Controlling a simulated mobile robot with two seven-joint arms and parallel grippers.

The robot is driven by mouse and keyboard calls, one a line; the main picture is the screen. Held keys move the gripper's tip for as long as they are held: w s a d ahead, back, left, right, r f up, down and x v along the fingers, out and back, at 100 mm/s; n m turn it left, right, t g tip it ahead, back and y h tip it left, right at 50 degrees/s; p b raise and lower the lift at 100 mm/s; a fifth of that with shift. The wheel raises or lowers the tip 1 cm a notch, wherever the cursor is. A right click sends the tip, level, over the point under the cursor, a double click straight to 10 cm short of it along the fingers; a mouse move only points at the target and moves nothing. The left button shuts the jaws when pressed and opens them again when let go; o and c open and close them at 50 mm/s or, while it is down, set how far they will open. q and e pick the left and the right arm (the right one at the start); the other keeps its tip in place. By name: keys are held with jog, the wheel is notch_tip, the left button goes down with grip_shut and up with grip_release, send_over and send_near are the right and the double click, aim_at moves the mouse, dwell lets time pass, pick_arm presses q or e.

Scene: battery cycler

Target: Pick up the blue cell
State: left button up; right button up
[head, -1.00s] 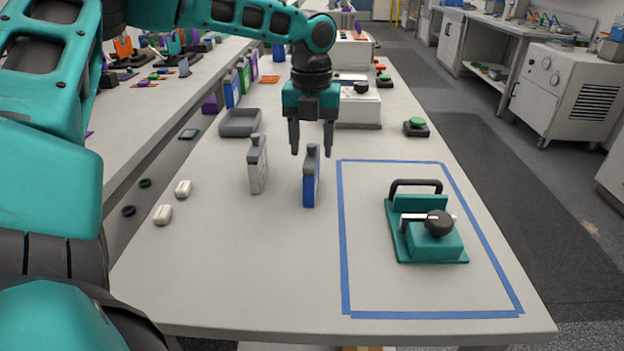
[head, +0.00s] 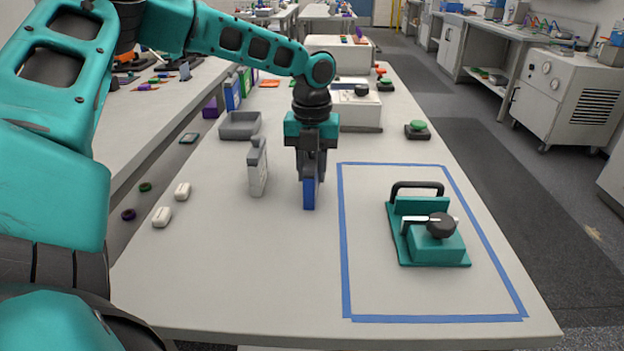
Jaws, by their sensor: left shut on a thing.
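The blue cell (head: 309,194) stands upright on the white table, left of the blue tape outline. My left gripper (head: 311,177) is over it from above, with its fingers shut on the cell's upper part. The fingers and palm hide the cell's top. My right gripper is not in view.
The blue tape outline (head: 345,250) holds a teal clamp fixture (head: 435,240) with a black handle. A grey tray (head: 239,126) lies behind the grey cell. Two small white pieces (head: 162,216) lie at the left. A green button (head: 417,126) sits at the right edge. The front table is clear.

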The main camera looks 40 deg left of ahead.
pick_arm(q)
grip_shut()
jog(key=shift+r, duration=0.1)
